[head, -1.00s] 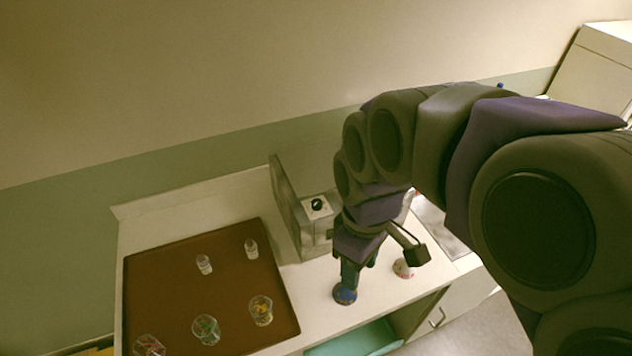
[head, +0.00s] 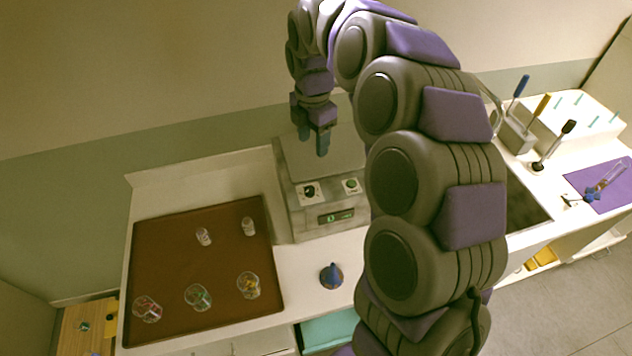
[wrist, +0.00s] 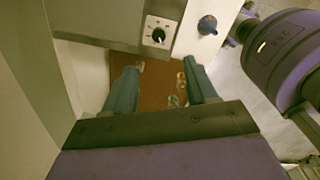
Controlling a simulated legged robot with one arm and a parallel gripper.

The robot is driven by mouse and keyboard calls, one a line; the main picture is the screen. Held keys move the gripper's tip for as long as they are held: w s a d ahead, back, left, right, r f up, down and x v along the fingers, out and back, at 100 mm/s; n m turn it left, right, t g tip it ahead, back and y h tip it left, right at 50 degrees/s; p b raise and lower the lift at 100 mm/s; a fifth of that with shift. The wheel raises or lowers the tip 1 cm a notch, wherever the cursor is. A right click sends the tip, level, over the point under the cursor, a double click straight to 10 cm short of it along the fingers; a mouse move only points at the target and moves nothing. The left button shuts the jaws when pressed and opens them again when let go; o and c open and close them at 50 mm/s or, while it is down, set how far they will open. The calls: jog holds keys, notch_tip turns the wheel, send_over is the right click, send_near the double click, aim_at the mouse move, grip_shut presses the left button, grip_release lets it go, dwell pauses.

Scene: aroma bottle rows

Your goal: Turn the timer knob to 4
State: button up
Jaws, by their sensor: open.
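The timer knob (head: 310,190) is a black dial on a white plate, on the sloped top front of a grey machine (head: 297,224). In the wrist view the black knob (wrist: 158,35) shows on its marked plate, ahead of the fingers; the marks are too small to read. My gripper (head: 314,145) is above the machine, fingers pointing down, higher than the knob and apart from it. In the wrist view its two fingers (wrist: 163,88) are spread apart with nothing between them.
A green button (head: 351,185) and a small green display (head: 340,216) are on the machine. A brown tray (head: 160,250) with several glasses is at left. A blue-topped object (head: 331,275) stands in front of the machine. A purple mat (head: 601,188) lies at far right.

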send_near(310, 189)
jog(key=f, duration=0.4)
jog(key=f+b, duration=0.1)
jog(key=f, duration=0.2)
jog(key=shift+d, duration=0.3)
jog(key=shift+w+a+f, duration=0.1)
jog(key=shift+f, duration=0.25)
jog(key=shift+a+f, duration=0.55)
jog(key=shift+a, duration=0.3)
jog(key=shift+d, duration=0.35)
jog(key=shift+c, duration=0.5)
jog(key=shift+d+r, duration=0.1)
jog(key=shift+d, duration=0.3)
jog(key=c, duration=0.3)
jog(key=shift+a, duration=0.25)
jog(key=c, duration=0.7)
